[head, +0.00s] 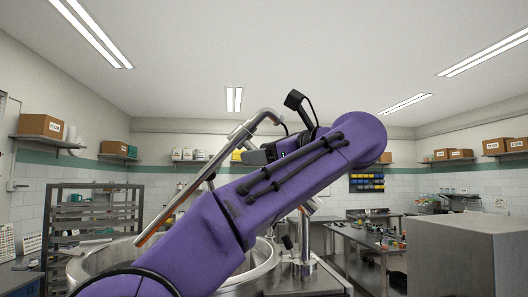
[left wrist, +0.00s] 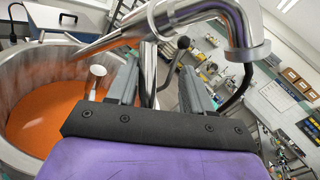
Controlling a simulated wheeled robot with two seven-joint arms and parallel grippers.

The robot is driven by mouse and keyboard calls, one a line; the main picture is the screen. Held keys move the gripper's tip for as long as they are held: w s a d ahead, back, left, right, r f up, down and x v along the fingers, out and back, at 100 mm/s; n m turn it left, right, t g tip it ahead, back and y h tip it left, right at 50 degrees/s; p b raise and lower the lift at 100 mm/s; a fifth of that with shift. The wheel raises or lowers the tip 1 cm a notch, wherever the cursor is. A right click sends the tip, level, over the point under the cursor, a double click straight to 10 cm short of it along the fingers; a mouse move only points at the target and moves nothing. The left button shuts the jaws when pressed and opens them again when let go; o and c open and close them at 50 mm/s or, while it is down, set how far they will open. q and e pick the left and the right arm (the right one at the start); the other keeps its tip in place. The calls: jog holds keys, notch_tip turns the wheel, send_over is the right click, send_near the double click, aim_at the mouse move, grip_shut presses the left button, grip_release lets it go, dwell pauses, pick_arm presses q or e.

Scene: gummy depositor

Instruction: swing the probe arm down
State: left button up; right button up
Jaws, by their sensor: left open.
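The probe arm (head: 205,172) is a shiny metal tube, bent at its upper end and slanting down left over the kettle (head: 93,264). In the left wrist view the probe arm (left wrist: 180,14) crosses the top, its lower end above the orange contents (left wrist: 45,118) of the kettle. My left gripper (head: 256,157) is close to the tube's upper part, partly hidden by my purple forearm. In the left wrist view the left gripper (left wrist: 160,82) is open, with a metal rod (left wrist: 149,72) showing between its fingers; contact is unclear. My right gripper is not in view.
A black-knobbed lever (left wrist: 180,48) is just beyond the fingers. A metal post (head: 305,250) stands at the kettle's right side. A large steel box (head: 450,262) is at the right. A rack (head: 92,205) stands at the left and a workbench (head: 368,238) behind.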

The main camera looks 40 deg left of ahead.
pick_arm(q)
jog(key=shift+w+d+f, duration=0.15)
jog(key=shift+w+d, duration=0.05)
jog(key=shift+d, duration=0.1)
jog(key=shift+s, duration=0.4)
grip_shut()
jog(key=shift+d+r, duration=0.1)
jog(key=shift+r, duration=0.1)
dwell(0.5)
